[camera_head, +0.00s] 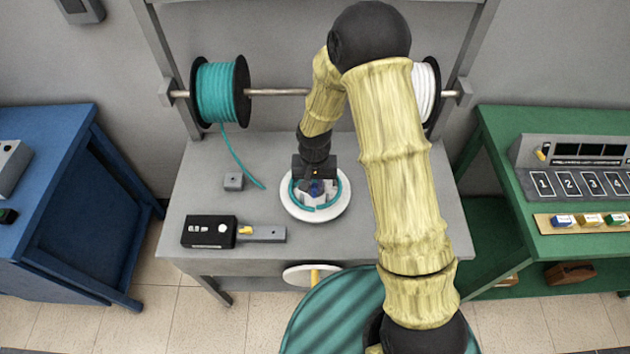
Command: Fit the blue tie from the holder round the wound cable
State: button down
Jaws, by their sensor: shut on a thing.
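The wound cable (336,200) is a teal ring lying on a round white plate (300,214) on the grey bench. My gripper (316,188) points down over the middle of the plate, inside the ring. A small blue piece, the blue tie (317,187), shows between its fingers, and the gripper is shut on it. The arm hides part of the ring's back side. I cannot tell whether the tie touches the cable.
A teal cable spool (221,92) and a white spool (424,90) hang on a rod behind. A loose teal cable end (240,166) hangs onto the bench. A small grey block (233,181) and a black device (208,231) stand left of the plate. A handwheel (302,274) sits at the bench front.

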aim_at(315, 192)
jog(key=shift+w+f+b, duration=0.15)
jog(key=shift+f+b, duration=0.55)
jog(key=shift+f, duration=0.35)
jog(key=shift+s+f+b, duration=0.2)
jog(key=shift+f+b, duration=0.5)
jog(key=shift+f, duration=0.3)
jog(key=shift+w+f, duration=0.15)
jog(key=shift+f, duration=0.2)
jog(key=shift+s+d, duration=0.1)
jog(key=shift+s, duration=0.15)
jog(key=shift+w+b, duration=0.15)
jog(key=shift+b, duration=0.15)
jog(key=shift+f+b, duration=0.9)
jog(key=shift+f, duration=0.2)
